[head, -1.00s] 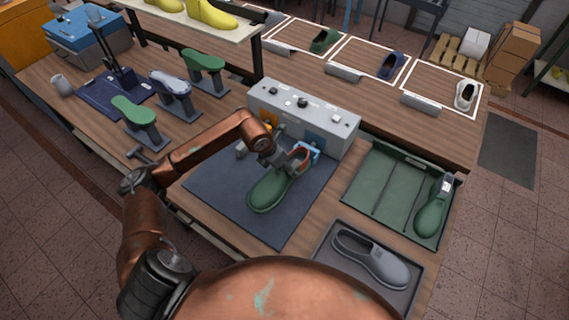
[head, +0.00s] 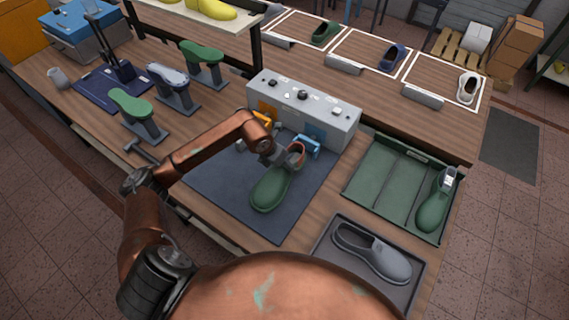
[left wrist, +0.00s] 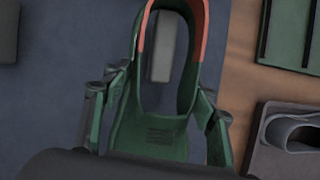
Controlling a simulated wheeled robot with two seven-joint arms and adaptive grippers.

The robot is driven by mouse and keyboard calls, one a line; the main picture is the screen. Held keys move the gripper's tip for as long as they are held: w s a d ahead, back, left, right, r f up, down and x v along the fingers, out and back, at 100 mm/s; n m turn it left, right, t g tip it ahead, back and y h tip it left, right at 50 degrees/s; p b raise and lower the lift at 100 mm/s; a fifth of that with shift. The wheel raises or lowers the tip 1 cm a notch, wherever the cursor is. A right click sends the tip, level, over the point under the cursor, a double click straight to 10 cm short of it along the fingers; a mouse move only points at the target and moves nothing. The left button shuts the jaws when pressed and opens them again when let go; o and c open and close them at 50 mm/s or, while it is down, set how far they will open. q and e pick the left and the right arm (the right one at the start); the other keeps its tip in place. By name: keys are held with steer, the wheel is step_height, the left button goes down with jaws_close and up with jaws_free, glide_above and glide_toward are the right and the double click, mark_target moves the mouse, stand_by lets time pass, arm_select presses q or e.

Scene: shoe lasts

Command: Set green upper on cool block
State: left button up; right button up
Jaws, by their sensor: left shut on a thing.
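The green upper (head: 270,188) has a red-lined opening and is over the dark mat in front of the grey machine. My left gripper (head: 281,156) is shut on its heel end, with the toe pointing toward me. In the left wrist view, fingers grip both sides of the upper (left wrist: 150,136), and a pale grey block (left wrist: 162,45) shows through its opening. The machine has a blue fitting (head: 308,146) on its right, close to the heel, and an orange one on its left (head: 262,119). Whether the upper touches the blue fitting is unclear. My right gripper is out of view.
The grey machine (head: 335,124) stands behind the dark mat (head: 222,184). To the right are a green divided tray (head: 385,190) holding a green shoe (head: 434,206) and a grey tray (head: 341,270) with a grey shoe (head: 372,254). Shoe-form stands (head: 143,122) are at left.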

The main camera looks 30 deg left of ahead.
mark_target(284, 173)
arm_select(q)
steer(key=shift+f+b, duration=1.3)
steer(key=shift+f, duration=0.6)
steer(key=shift+f+b, duration=0.35)
steer(key=shift+f, duration=0.15)
steer(key=shift+w+f, duration=0.1)
steer(key=shift+f, duration=0.2)
steer(key=shift+f+b, duration=0.15)
steer(key=shift+b, duration=0.2)
steer(key=o, duration=1.4)
